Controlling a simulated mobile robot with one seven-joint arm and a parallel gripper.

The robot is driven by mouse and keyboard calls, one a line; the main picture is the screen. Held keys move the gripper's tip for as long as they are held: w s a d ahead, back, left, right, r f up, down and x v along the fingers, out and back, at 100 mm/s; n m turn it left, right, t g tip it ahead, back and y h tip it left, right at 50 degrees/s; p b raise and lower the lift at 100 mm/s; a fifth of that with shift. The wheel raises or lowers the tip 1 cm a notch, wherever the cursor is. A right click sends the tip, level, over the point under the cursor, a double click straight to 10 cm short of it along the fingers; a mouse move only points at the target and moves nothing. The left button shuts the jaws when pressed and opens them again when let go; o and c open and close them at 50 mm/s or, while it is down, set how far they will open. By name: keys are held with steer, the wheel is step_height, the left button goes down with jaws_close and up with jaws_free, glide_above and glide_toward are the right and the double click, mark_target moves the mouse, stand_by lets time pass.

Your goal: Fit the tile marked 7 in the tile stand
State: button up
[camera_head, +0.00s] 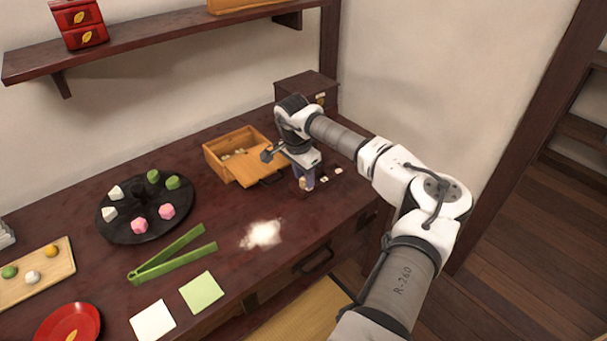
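My gripper (304,180) points down at the table, just right of the open wooden box. Its fingertips are small and partly hidden, so I cannot tell whether they are open or shut, or whether they hold a tile. More pale pieces (236,153) show inside the wooden box (212,166). No marking is readable, so I cannot tell which tile is the 7. I cannot clearly make out the tile stand; something small and dark is at the fingertips.
The box's lid (262,169) slants at its right side. A black round tray (118,233) with sweets, green tongs (165,265), white powder (262,234) and paper squares (202,292) lie left and in front. A dark chest (306,88) stands behind my arm.

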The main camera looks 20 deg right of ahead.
step_height(320, 180, up, 14)
steer(key=a+b, duration=0.1)
steer(key=a, duration=0.1)
steer(key=shift+s+f+b, duration=0.15)
steer(key=shift+s+b, duration=0.2)
